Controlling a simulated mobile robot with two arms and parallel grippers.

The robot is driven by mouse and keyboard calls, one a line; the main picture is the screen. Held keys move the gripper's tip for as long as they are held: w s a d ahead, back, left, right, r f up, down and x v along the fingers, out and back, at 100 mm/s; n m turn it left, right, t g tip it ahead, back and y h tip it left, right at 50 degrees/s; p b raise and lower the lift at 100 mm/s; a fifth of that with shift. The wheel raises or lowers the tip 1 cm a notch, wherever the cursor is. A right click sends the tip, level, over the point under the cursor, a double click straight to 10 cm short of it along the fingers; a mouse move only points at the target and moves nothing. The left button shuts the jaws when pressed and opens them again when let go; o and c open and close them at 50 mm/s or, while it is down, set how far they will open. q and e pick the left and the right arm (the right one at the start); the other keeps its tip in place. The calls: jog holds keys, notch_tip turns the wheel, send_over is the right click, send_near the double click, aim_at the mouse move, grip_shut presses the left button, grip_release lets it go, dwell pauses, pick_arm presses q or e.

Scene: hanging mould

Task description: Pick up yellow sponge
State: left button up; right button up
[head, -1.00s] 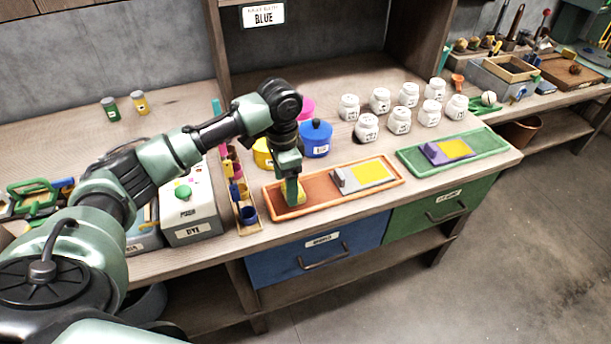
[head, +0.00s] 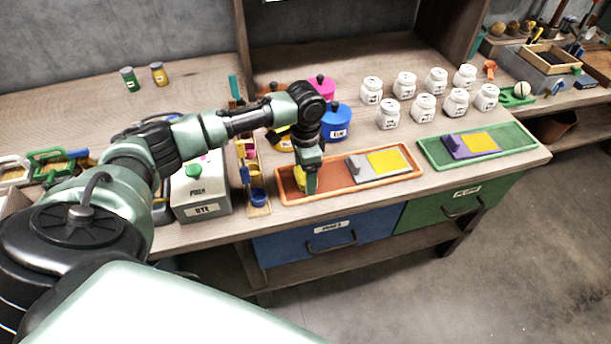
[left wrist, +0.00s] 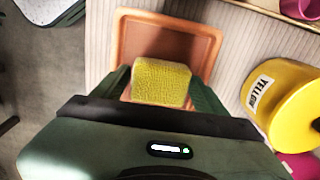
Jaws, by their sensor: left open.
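The yellow sponge (left wrist: 161,83) is a small textured block at the left end of the orange tray (left wrist: 135,35) in the left wrist view. In the head view the sponge (head: 311,184) is partly hidden by my left gripper (head: 304,186), which points down over that tray. In the left wrist view the two green fingers of my left gripper (left wrist: 160,92) stand on either side of the sponge. The gripper is open; I cannot tell whether a finger touches the sponge. My right gripper is not in view.
A grey and yellow block (head: 385,162) lies further right in the orange tray. A green tray (head: 509,146) is to the right. A blue pot (head: 336,122) and white jars (head: 423,107) stand behind. The dye box (head: 200,188) is left; a yellow pot (left wrist: 288,105) shows in the wrist view.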

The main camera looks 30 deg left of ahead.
pick_arm(q)
jog(key=c, duration=0.9)
jog(key=shift+c, duration=1.1)
notch_tip(320, 180, up, 20)
jog(key=shift+b, duration=0.4)
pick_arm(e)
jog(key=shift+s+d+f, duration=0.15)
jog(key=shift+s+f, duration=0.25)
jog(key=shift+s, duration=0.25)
